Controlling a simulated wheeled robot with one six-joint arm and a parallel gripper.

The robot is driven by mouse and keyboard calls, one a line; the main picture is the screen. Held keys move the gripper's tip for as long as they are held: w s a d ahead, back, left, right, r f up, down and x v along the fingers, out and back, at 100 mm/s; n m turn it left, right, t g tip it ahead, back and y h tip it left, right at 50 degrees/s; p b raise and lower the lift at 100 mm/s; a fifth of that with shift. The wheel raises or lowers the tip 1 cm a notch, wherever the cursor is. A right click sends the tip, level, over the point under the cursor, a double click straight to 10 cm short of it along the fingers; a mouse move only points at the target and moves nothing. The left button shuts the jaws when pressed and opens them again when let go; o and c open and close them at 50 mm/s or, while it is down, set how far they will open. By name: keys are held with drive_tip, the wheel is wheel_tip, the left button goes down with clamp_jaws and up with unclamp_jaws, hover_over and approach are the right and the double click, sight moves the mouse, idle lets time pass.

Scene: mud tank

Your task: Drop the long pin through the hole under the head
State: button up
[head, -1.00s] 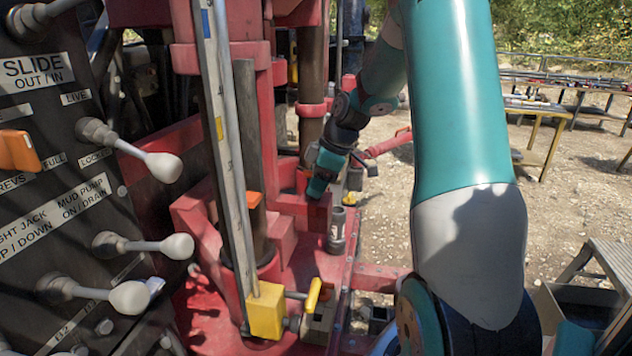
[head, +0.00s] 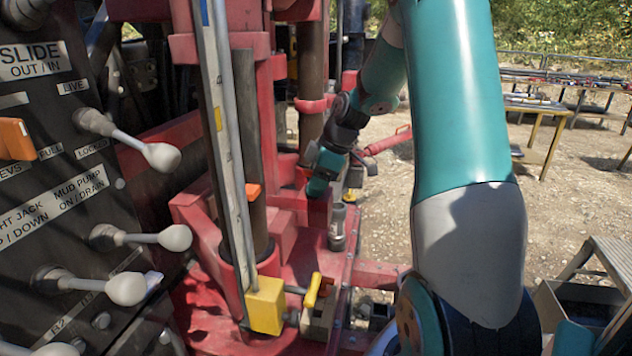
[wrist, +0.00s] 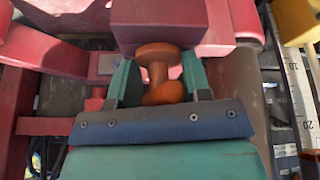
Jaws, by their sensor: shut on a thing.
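In the wrist view my gripper (wrist: 159,78) has its two teal fingers on either side of an orange piece with a round flange and a narrower neck, which looks like the top of the long pin (wrist: 158,70). The gripper is shut on it. The pin's lower part is hidden. A red block (wrist: 160,22), perhaps part of the head, is close beyond the pin; I cannot tell whether they touch. In the head view my gripper (head: 318,187) is low beside the red frame, its fingertips unclear. The hole is not visible.
A lever panel (head: 60,190) fills the left. A tall metal rail (head: 225,130) with a yellow block (head: 265,305) at its foot stands before the red frame (head: 290,240). A dark cylinder (head: 337,228) stands near my gripper.

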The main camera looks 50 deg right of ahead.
drive_tip(key=shift+s+f, duration=0.1)
drive_tip(key=shift+f, duration=0.15)
drive_tip(key=o, duration=1.1)
drive_tip(key=shift+f, duration=0.1)
drive_tip(key=shift+c, duration=0.2)
drive_tip(key=shift+a, duration=0.1)
drive_tip(key=shift+s+f, duration=0.1)
drive_tip(key=shift+r, duration=0.45)
drive_tip(key=v, duration=1.7)
drive_tip(key=shift+r+b, duration=0.25)
drive_tip(key=shift+b, duration=0.05)
